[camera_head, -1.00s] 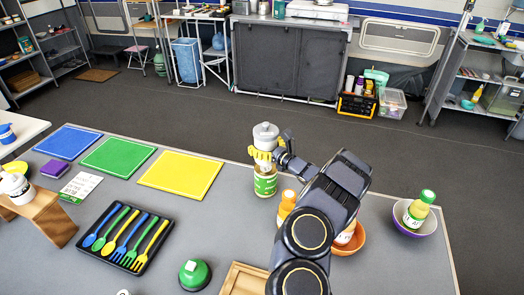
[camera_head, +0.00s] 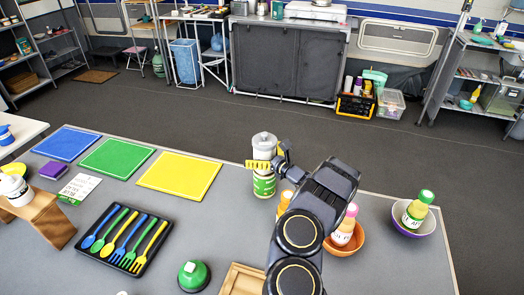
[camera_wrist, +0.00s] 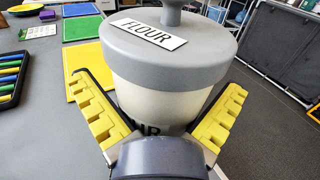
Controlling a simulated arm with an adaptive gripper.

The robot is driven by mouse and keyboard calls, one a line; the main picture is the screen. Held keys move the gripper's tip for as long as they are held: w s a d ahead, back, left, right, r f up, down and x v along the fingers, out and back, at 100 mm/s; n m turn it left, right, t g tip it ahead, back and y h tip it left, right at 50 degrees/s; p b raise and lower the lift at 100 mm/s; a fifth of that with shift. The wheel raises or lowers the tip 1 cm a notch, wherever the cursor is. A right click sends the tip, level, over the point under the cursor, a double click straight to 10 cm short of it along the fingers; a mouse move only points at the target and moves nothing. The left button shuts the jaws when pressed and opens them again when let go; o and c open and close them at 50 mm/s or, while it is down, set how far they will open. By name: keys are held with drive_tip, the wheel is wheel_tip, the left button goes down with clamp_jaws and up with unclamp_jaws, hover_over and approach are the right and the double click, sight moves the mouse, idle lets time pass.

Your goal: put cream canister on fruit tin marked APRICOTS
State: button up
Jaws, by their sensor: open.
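The cream canister (camera_head: 264,147) has a grey knobbed lid. In the wrist view the canister (camera_wrist: 160,88) stands upright, with FLOUR on its lid tag. In the head view it appears to rest on a tin with a green label (camera_head: 264,185), near the table's far edge; the label's words are too small to read. My gripper (camera_head: 264,164) is open around the canister's lower part. In the wrist view its yellow fingers (camera_wrist: 160,105) stand spread on either side, apart from the canister's body. The tin is hidden in the wrist view.
Bottles stand in an orange bowl (camera_head: 345,244) and a purple bowl (camera_head: 432,226) to the right. A yellow mat (camera_head: 180,176) and a black cutlery tray (camera_head: 125,238) lie to the left. A green-domed object (camera_head: 194,275) and a wooden tray (camera_head: 240,281) are nearer.

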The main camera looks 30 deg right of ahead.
sight(273, 146)
drive_tip(key=v, duration=0.5)
drive_tip(key=shift+d+r, duration=0.1)
drive_tip(key=shift+r, duration=0.1)
wheel_tip(273, 146, up, 5)
drive_tip(key=shift+r, duration=0.95)
drive_tip(key=s+a+r+n+g+y, duration=0.2)
drive_tip(key=a+r+n+g+y, duration=0.4)
drive_tip(key=a, duration=0.6)
drive_tip(key=s+a+r+n+g+y, duration=0.2)
drive_tip(key=a+r+n+y, duration=0.2)
drive_tip(key=a+r+n, duration=0.6)
drive_tip(key=s+a+n+g, duration=0.55)
drive_tip(key=s+a, duration=0.35)
drive_tip(key=a, duration=0.2)
drive_tip(key=s+a+f+n+g+h, duration=0.25)
drive_tip(key=s+n+g+h, duration=0.4)
drive_tip(key=s, duration=0.85)
drive_tip(key=s+d+f+n+h, duration=0.2)
drive_tip(key=s+d+h, duration=0.2)
drive_tip(key=s+d, duration=0.2)
drive_tip(key=s+d+f+n+h, duration=0.2)
drive_tip(key=s+d+h, duration=0.2)
drive_tip(key=s+d, duration=0.2)
drive_tip(key=shift+d+f+n+t, duration=0.3)
drive_tip(key=shift+d+n+t, duration=0.1)
drive_tip(key=shift+d, duration=0.05)
